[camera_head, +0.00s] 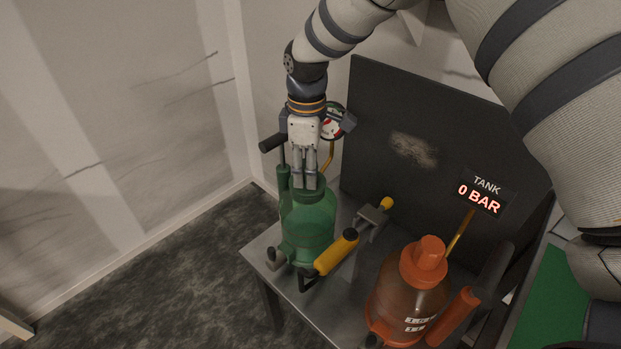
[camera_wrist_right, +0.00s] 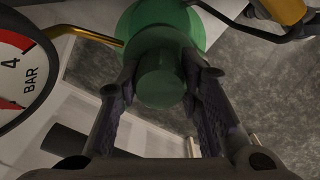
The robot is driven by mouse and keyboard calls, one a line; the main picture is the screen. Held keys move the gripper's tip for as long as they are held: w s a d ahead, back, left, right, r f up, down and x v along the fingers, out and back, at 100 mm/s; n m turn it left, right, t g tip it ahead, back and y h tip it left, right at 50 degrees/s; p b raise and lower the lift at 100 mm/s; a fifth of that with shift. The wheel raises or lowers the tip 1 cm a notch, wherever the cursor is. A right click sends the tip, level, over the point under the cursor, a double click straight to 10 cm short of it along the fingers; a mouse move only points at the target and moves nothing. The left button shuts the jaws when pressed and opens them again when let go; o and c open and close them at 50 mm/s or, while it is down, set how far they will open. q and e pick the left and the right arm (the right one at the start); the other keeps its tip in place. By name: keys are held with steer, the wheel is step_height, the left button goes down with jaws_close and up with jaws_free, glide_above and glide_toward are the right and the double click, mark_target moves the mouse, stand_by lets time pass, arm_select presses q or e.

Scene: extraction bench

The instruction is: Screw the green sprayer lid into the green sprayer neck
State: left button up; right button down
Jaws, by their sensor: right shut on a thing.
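The green sprayer (camera_head: 308,225) stands upright on the left part of the small dark table, its body translucent green. My right gripper (camera_head: 311,183) points straight down over its top. In the right wrist view my right gripper (camera_wrist_right: 163,88) has a finger on each side of the knob of the green sprayer lid (camera_wrist_right: 160,82) and is shut on it. The green sprayer body (camera_wrist_right: 193,22) shows behind the lid. The lid lines up with the neck, but the fingers and lid hide the joint, so I cannot tell how deep it sits. My left gripper is not in view.
An orange sprayer (camera_head: 402,295) with its orange lid stands at the right on the table (camera_head: 320,295). A yellow-handled lever (camera_head: 336,253) is close in front of the green sprayer. A pressure gauge (camera_head: 333,122) is just behind my right gripper. A dark panel (camera_head: 420,130) with a tank display rises behind.

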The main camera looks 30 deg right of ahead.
steer(key=m, duration=0.6)
steer(key=shift+m, duration=0.3)
steer(key=m, duration=0.4)
steer(key=c, duration=1.1)
jaws_free()
